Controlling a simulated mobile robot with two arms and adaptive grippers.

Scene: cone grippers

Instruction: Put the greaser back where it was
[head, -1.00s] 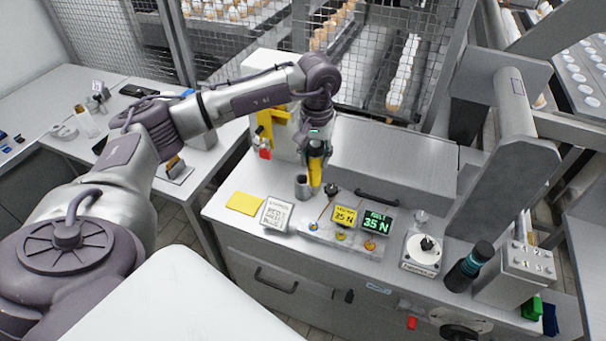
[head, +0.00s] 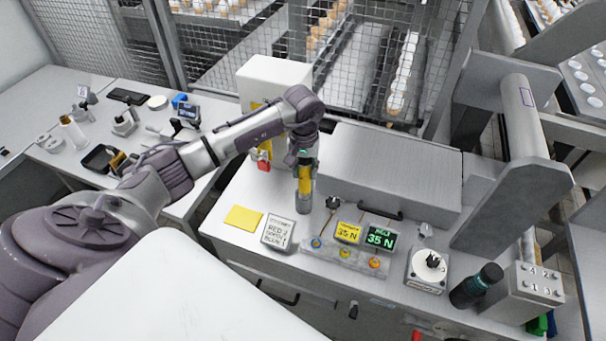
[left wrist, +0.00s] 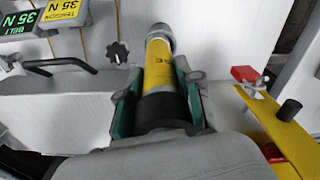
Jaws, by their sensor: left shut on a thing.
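The greaser, a yellow tube with a dark upper part (head: 305,180), is upright in my left gripper (head: 304,160) at the back of the grey bench. The left wrist view shows the yellow barrel (left wrist: 158,75) between the green-padded fingers (left wrist: 155,100), which are shut on its dark part. A small grey metal cup (head: 303,205) is directly under the greaser, and the yellow end meets its rim. In the left wrist view a grey cylinder (left wrist: 159,35) surrounds the far end. I cannot tell how deep the end sits. My right gripper is not in view.
A yellow bracket with a red part (head: 263,158) stands close left of the gripper. A large grey box (head: 390,170) rises behind right.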

